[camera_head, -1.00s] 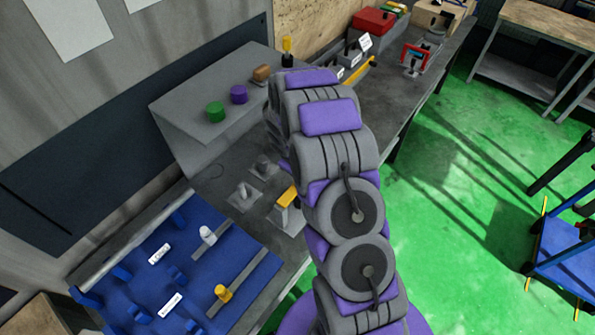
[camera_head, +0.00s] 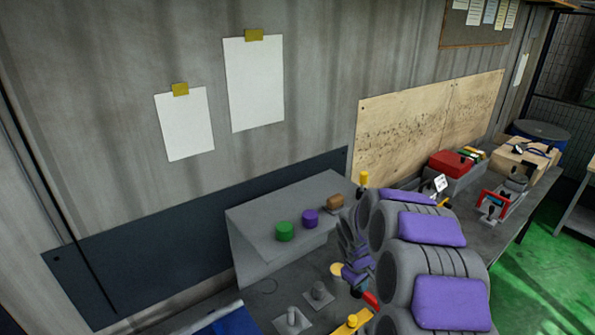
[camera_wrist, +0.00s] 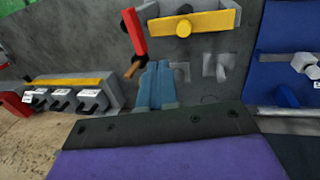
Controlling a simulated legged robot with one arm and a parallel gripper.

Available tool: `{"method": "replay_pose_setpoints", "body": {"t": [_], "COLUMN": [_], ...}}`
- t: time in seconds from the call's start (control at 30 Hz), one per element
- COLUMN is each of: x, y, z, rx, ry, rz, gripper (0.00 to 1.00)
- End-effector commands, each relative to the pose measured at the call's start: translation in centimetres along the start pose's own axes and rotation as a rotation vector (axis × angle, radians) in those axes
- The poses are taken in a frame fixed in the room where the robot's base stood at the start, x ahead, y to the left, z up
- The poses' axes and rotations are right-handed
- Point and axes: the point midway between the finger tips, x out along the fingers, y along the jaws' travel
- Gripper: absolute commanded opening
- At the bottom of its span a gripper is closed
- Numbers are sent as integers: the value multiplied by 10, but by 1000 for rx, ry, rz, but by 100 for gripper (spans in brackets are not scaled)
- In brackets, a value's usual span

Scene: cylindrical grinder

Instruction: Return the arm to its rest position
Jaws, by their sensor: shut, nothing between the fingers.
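My gripper (camera_wrist: 157,66) shows in the wrist view as two blue-grey fingers side by side, shut with nothing between them. It points over the grey bench (camera_wrist: 215,20). A red handle (camera_wrist: 134,32) and a yellow bar (camera_wrist: 192,22) of a fixture lie just beyond the fingertips; I cannot tell the exact gap. In the head view my grey and purple arm fills the lower right, bent over the bench. The gripper end is partly hidden by the arm links there.
A grey sloped box carries a green button (camera_head: 284,231) and a purple button (camera_head: 310,218). A red box (camera_head: 456,163) and a red clamp (camera_head: 493,204) stand farther along the bench. A blue fixture (camera_wrist: 290,65) is at the wrist view's right. Green floor (camera_head: 545,275) is open at right.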

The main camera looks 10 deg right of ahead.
Motion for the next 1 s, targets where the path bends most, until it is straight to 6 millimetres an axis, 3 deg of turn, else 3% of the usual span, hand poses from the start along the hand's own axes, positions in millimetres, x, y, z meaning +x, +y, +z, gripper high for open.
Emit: {"method": "replay_pose_setpoints", "body": {"t": [0.17,0.37,0.7,1.0], "x": [-14,-40,-66,-69], "y": [-20,-62,-136,-212], "z": [14,52,135,214], "rx": [36,116,256,383], "ry": [-7,-38,-101,-165], "rz": [-15,-54,-133,-204], "gripper": [0,0,0,0]}}
